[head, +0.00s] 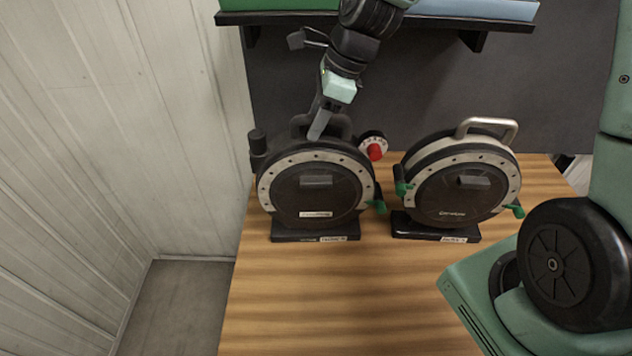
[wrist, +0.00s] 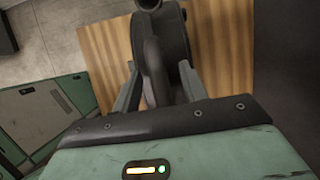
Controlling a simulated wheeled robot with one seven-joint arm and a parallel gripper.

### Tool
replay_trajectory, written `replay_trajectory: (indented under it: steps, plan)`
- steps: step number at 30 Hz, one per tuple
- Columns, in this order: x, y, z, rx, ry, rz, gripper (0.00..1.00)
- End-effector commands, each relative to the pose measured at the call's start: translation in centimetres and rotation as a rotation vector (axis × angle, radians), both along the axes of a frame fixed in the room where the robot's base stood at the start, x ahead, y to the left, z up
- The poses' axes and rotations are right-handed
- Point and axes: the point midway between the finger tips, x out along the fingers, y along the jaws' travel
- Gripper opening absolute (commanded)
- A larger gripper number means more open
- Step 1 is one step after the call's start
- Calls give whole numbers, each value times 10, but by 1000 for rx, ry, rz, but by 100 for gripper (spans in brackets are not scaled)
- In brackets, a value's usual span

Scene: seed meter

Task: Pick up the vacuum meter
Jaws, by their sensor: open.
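Two round disc-shaped meters stand upright on dark bases on the wooden table. The left meter (head: 316,190) has a black top handle (head: 342,125), a dark side port and a red-knobbed dial (head: 375,150). The right meter (head: 461,185) has a silver handle (head: 489,127) and green levers. Their base labels are too small to read surely, so which is the vacuum meter is not certain. My gripper (head: 320,125) reaches down at the left meter's handle. In the wrist view, my open fingers (wrist: 159,88) stand either side of the dark handle; contact cannot be told.
The wooden table (head: 330,300) is clear in front of both meters. A dark shelf (head: 290,18) with green and blue items is above, behind my arm. A pale panelled wall (head: 120,120) stands close on the left. The right meter is a short gap away.

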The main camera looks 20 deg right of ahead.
Motion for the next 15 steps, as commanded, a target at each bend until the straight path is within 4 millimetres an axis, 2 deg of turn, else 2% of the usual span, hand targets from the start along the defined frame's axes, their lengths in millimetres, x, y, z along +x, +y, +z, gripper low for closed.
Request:
replay_trajectory:
  steps: [8,9,13,15]
  plan:
    - [0,2,-4,0,0,1,43]
    - [0,2,-4,0,0,0,37]
    - [0,1,-4,0,0,0,1]
    - [0,1,-4,0,0,0,0]
